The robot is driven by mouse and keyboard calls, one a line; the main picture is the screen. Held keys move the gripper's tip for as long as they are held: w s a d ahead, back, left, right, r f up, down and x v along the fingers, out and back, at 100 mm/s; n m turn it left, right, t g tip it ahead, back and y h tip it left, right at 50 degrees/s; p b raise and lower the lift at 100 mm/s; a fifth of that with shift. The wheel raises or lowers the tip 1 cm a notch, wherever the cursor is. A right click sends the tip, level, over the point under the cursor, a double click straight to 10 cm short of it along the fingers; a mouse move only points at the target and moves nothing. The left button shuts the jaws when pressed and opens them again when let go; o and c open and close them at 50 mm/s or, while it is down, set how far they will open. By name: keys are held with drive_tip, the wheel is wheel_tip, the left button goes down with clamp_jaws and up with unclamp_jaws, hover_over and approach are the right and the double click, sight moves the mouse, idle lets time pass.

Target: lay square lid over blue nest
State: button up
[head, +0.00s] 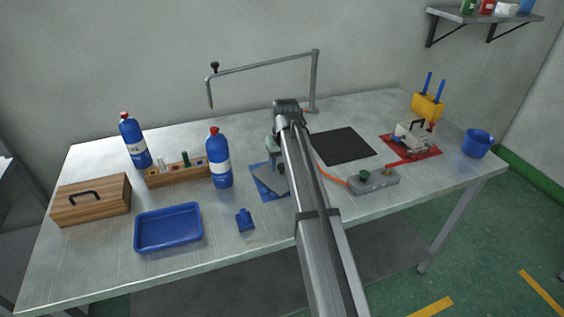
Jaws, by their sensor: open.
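A flat grey square plate, which looks like the square lid (271,179), lies askew in the middle of the table. Blue shows around its left and lower edges; this looks like the blue nest (266,193). The plate covers much of the blue, and my arm hides their right side. I cannot tell whether the plate is flat or slightly tilted. My gripper (273,160) is open and points down at the far edge of the plate. Its fingertips are small and partly hidden, so contact with the plate is unclear.
A blue bottle (219,160) stands close left of the plate, beside a wooden rack (177,174). A blue tray (168,229) and small blue block (245,220) lie nearer. A black mat (343,145) and grey device (374,181) with an orange hose lie right.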

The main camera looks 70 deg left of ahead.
sight(284, 177)
wheel_tip(284, 177, up, 13)
drive_tip(key=d, duration=0.1)
drive_tip(key=shift+d, duration=0.4)
idle(0.5)
